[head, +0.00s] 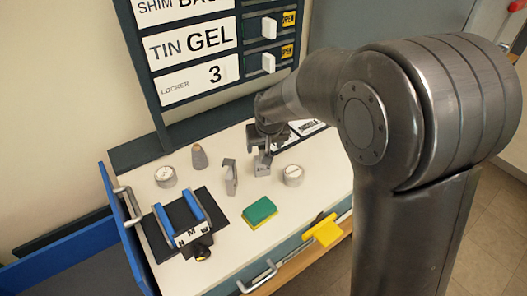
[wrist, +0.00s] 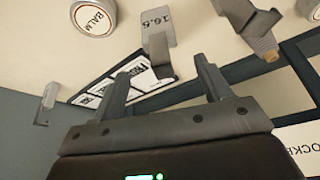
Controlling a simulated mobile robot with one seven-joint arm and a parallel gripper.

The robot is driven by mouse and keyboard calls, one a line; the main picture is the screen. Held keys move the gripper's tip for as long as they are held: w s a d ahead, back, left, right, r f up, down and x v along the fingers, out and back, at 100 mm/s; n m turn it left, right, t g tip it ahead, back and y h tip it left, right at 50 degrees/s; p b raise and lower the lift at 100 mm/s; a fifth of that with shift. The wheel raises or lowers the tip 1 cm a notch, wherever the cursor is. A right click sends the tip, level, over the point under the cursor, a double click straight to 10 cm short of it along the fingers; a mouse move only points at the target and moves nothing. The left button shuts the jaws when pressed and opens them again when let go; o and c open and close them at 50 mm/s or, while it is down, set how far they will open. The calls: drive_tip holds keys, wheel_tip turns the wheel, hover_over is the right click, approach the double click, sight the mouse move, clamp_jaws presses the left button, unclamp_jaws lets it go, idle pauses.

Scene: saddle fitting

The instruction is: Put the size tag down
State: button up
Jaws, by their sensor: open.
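The size tag (wrist: 158,22) is a grey bent piece marked 16.5. In the wrist view it is at the top centre, its narrow upright part pointing toward my gripper (wrist: 161,68). My gripper's two fingers are apart, one on either side of the line to the tag, with no visible grip on it. In the head view the tag (head: 262,168) stands on the white worktop (head: 225,258), just below my gripper (head: 268,142). The arm and gripper body partly cover this area, and I cannot tell the exact gap between fingers and tag.
A balm tin (head: 293,175) stands right of the tag, a grey bracket (head: 231,178) and a cone (head: 199,157) left. A green-yellow sponge (head: 260,212), a round tin (head: 165,177) and a blue-padded fixture (head: 181,222) share the worktop. A labelled board (head: 205,60) rises behind.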

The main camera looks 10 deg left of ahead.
drive_tip(key=s+d+r+m, duration=0.1)
drive_tip(key=s+d+r, duration=0.5)
drive_tip(key=d, duration=0.2)
drive_tip(key=s+d+r+m, duration=0.1)
drive_tip(key=s+d+r, duration=0.4)
drive_tip(key=d+r, duration=0.25)
drive_tip(key=s+d+m+h, duration=0.1)
drive_tip(key=s+d, duration=0.4)
drive_tip(key=s, duration=0.2)
drive_tip(key=s+d+m+t, duration=0.1)
drive_tip(key=s+d, duration=0.4)
drive_tip(key=s, duration=0.2)
drive_tip(key=shift+s+r+m+h, duration=0.2)
drive_tip(key=shift+r+m+h, duration=0.1)
drive_tip(key=shift+h, duration=0.1)
drive_tip(key=shift+c, duration=0.5)
drive_tip(key=shift+c, duration=0.8)
